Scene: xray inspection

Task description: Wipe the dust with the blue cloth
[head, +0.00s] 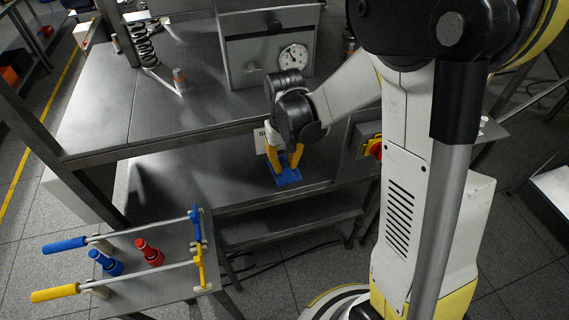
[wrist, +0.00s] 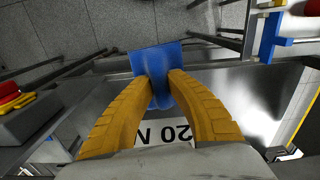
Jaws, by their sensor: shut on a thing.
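My gripper (head: 284,162) has yellow fingers and is shut on the blue cloth (head: 287,178). I cannot tell whether the cloth touches the table top. No dust can be made out in either view. A white label with black print (wrist: 165,135) shows behind the fingers in the wrist view.
A gauge box (head: 270,55) stands on the upper shelf. A red and yellow switch (head: 373,147) sits on a box at the right. At the lower left, a small table (head: 185,262) holds a red and a blue object and blue- and yellow-handled rods.

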